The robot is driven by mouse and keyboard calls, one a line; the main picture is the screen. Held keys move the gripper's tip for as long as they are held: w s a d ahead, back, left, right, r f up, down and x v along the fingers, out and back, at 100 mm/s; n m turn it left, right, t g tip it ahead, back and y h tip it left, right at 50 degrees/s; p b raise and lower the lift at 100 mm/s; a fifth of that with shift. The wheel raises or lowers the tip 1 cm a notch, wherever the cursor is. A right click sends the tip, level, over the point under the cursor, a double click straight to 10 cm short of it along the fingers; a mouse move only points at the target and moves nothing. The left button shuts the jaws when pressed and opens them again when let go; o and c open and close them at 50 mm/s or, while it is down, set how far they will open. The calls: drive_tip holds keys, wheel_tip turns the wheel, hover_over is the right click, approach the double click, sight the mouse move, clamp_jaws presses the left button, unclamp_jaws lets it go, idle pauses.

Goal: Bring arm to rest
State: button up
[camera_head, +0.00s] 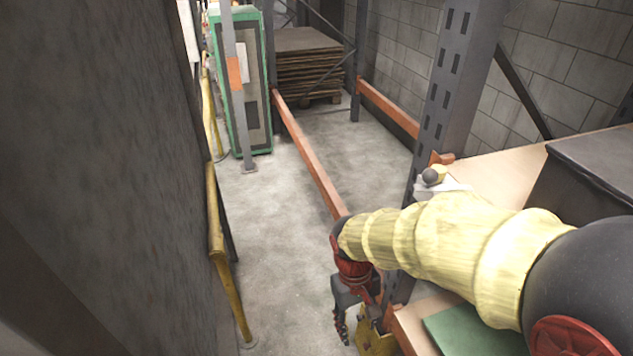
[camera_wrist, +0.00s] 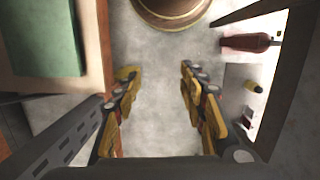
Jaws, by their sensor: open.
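My arm, in a pale yellow ribbed cover, reaches from the lower right of the head view toward the middle, with its wrist bent downward. My gripper (camera_head: 354,330) hangs at the end beside the shelf's front edge, partly cut by the frame bottom. In the wrist view my gripper (camera_wrist: 157,75) has its two yellow and dark fingers spread apart. Nothing is between them but grey floor further off. No held thing shows in either view.
A wooden shelf (camera_head: 505,168) with a grey upright post (camera_head: 452,85) stands close on the right. A green flat thing (camera_head: 470,332) lies on its lower board. A dark wall (camera_head: 95,130) and yellow rail (camera_head: 216,225) are left. Bare floor (camera_head: 275,240) lies between.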

drive_tip(key=s+d+r+m+t, duration=0.1)
drive_tip(key=s+d+r+t, duration=0.1)
drive_tip(key=r, duration=0.5)
drive_tip(key=s+d+r+m+t+p, duration=0.1)
drive_tip(key=s+d+r+t, duration=0.1)
drive_tip(key=r, duration=0.5)
drive_tip(key=s+d+r+m+t+y+p, duration=0.1)
drive_tip(key=s+d+r+m+t, duration=0.1)
drive_tip(key=r, duration=0.5)
drive_tip(key=s+d+t, duration=0.1)
drive_tip(key=s+d, duration=0.1)
drive_tip(key=d, duration=0.1)
drive_tip(key=shift+d, duration=0.4)
drive_tip(key=shift+s, duration=0.1)
drive_tip(key=shift+c, duration=0.4)
